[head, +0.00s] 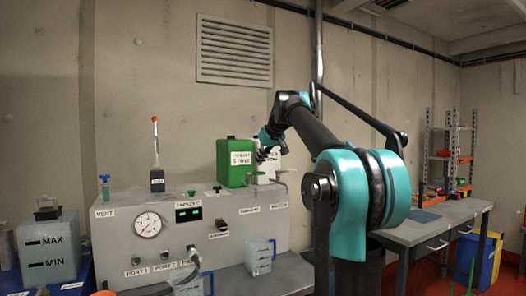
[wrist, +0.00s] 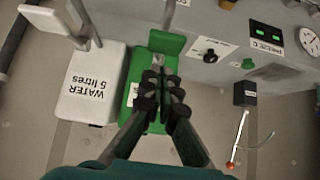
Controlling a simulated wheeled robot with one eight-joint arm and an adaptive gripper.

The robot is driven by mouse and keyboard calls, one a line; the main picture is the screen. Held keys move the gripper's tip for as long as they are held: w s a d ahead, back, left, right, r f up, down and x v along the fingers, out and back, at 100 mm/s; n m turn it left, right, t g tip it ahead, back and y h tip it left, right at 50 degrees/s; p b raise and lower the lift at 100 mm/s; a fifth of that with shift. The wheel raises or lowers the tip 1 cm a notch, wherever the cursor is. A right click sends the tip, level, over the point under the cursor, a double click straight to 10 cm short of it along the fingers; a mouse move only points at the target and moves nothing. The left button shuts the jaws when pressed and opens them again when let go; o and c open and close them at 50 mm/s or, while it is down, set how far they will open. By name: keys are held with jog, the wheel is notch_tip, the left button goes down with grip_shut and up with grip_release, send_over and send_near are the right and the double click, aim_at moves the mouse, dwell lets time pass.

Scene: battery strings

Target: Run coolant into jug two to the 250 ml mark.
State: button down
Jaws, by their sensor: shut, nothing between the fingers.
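My gripper (wrist: 160,82) is shut and empty, over the green container (wrist: 146,62) in the wrist view. In the head view my gripper (head: 264,154) is beside the green container (head: 229,160), whose label is too blurred to read. The white container (wrist: 95,85) next to it reads "WATER 5 litres". A clear jug with a blue handle (head: 259,257) stands at the panel's front right. Another blue-handled jug (head: 188,280) stands at the lower front, partly cut off. I cannot tell which is jug two; their fill levels are unclear. Metal lever-like parts (head: 281,172) stick out by the containers.
The grey panel (head: 180,225) carries a dial gauge (head: 148,225), a green display (head: 188,213) and labelled ports. A black box with a red-tipped rod (head: 157,180) stands on top. A MAX/MIN tank (head: 48,250) is at left. A workbench (head: 440,225) is at right.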

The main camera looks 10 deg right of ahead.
aim_at(259, 172)
jog(key=shift+f, duration=1.15)
jog(key=shift+s+d+f+t, duration=0.1)
jog(key=shift+s+f+t, duration=0.25)
jog(key=shift+f+t, duration=0.35)
jog(key=shift+t+y, duration=0.4)
jog(key=shift+t, duration=0.1)
jog(key=f, duration=0.2)
jog(key=s+f, duration=0.1)
jog(key=f, duration=0.1)
jog(key=shift+d+f, duration=0.1)
jog(key=shift+f, duration=0.15)
dwell(2.2)
